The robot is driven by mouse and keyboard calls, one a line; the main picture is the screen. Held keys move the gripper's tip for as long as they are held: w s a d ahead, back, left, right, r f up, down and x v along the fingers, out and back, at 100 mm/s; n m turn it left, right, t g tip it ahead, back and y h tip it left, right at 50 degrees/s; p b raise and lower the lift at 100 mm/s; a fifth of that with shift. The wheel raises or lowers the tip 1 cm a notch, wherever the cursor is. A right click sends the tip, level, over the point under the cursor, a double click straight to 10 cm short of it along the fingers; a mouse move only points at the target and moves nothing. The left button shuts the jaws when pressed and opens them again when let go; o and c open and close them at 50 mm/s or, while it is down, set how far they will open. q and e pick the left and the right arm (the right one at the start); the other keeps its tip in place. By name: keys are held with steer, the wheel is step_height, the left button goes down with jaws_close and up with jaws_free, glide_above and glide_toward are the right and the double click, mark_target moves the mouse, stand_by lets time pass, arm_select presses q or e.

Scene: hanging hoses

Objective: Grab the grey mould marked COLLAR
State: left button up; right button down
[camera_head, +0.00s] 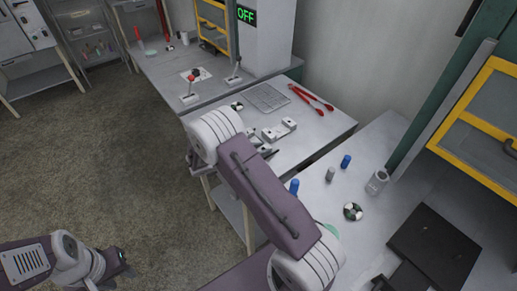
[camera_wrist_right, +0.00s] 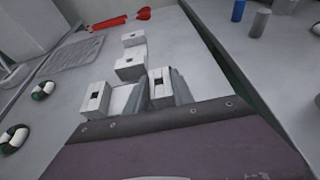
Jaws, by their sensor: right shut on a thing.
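Several pale grey block moulds with dark square openings stand on the far bench; the nearest in the right wrist view is one mould (camera_wrist_right: 160,90), with another mould (camera_wrist_right: 95,99) to its left. Two more moulds (camera_wrist_right: 130,67) stand behind them. They also show small in the head view (camera_head: 289,123). No COLLAR lettering is legible. My right gripper (camera_head: 260,150) is down at the near end of this group and shut on a mould, largely hidden by my arm. My left gripper (camera_head: 124,263) is low at the left over the floor, away from the moulds; its jaws are too small to read.
The right bench holds blue cylinders (camera_head: 346,161), a grey cylinder (camera_head: 330,174), a pale cup (camera_head: 377,181) and a black-and-white ring (camera_head: 353,211). A gap separates the benches.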

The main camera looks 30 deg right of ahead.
steer(key=r, duration=0.1)
steer(key=s+r, duration=0.1)
steer(key=r, duration=0.1)
steer(key=d+r, duration=0.1)
steer(key=shift+s+r, duration=0.3)
steer(key=s+d+r, duration=0.6)
steer(key=s, duration=0.2)
